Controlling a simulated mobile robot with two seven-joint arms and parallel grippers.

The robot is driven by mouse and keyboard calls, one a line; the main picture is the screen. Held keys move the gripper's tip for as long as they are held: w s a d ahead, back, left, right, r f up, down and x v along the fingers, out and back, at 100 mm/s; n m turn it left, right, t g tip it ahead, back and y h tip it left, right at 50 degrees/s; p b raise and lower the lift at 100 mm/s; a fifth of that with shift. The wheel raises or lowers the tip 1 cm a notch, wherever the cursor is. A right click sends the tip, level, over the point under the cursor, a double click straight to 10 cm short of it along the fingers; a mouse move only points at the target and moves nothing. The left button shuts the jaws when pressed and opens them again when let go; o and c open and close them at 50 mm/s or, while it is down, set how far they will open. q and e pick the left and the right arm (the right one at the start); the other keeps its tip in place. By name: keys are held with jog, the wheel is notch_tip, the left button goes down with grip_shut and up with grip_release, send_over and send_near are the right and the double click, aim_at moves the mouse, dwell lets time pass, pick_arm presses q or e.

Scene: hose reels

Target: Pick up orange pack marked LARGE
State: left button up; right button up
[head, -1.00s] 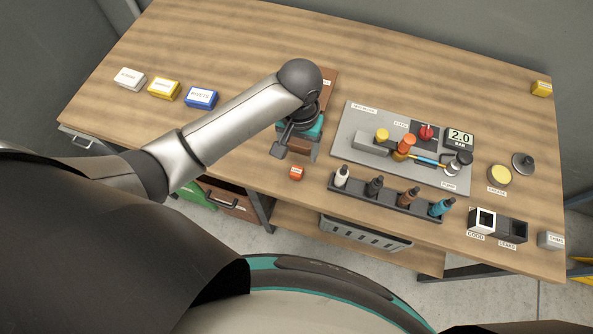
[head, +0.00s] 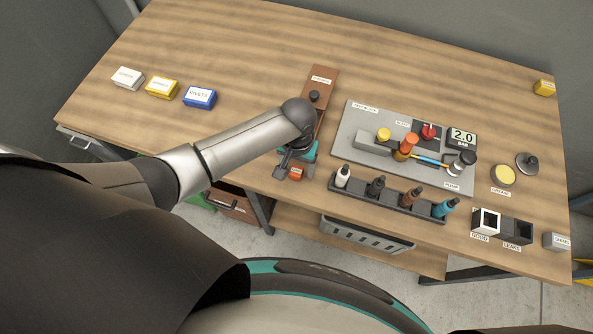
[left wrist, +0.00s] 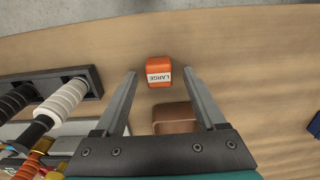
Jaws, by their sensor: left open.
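The small orange pack (head: 296,173) sits on the wooden workbench near its front edge. In the left wrist view the orange pack (left wrist: 159,71) shows a white label reading LARGE. My left gripper (head: 288,168) is above the bench beside the pack. In the left wrist view its two fingers (left wrist: 158,85) are open and empty, and the pack appears between and slightly beyond their tips. Part of the pack is hidden by the gripper in the head view. My right gripper is not in view.
A brown box (head: 320,75) lies behind my left gripper. A dark rack (head: 385,198) with several bottles stands right of the pack, in front of a grey test board (head: 350,125). White, yellow and blue boxes (head: 199,97) sit at the left. Bench around them is clear.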

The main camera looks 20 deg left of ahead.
pick_arm(q)
jog(key=shift+c, duration=0.2)
grip_shut()
dwell(0.3)
